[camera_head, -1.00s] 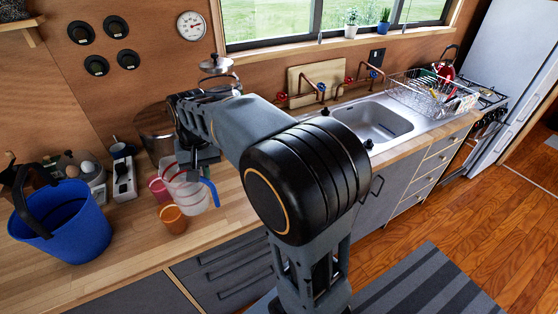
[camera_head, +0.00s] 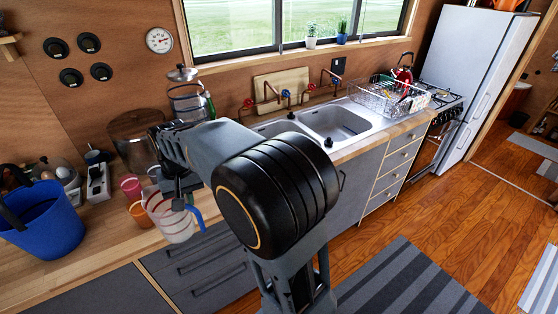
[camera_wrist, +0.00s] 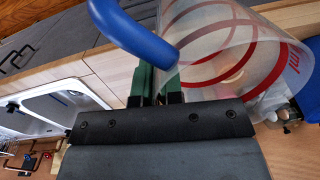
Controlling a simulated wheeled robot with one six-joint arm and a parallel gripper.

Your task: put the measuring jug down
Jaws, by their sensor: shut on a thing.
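The measuring jug (camera_head: 168,222) is clear with red markings and a blue handle. It hangs at the wooden counter's front edge, in front of the drawers in the head view. My gripper (camera_head: 180,192) is shut on it near the handle. In the wrist view my gripper (camera_wrist: 158,85) closes on the jug wall beside the blue handle, and the jug (camera_wrist: 240,45) fills the upper right. The fingertips are partly hidden by the gripper body. I cannot tell whether the jug touches the counter (camera_head: 100,235).
A pink cup (camera_head: 131,187) and an orange cup (camera_head: 139,214) stand just left of the jug. A blue bucket (camera_head: 45,232) is at the far left. A sink (camera_head: 335,122) and dish rack (camera_head: 385,98) lie right. Bare counter shows between the bucket and cups.

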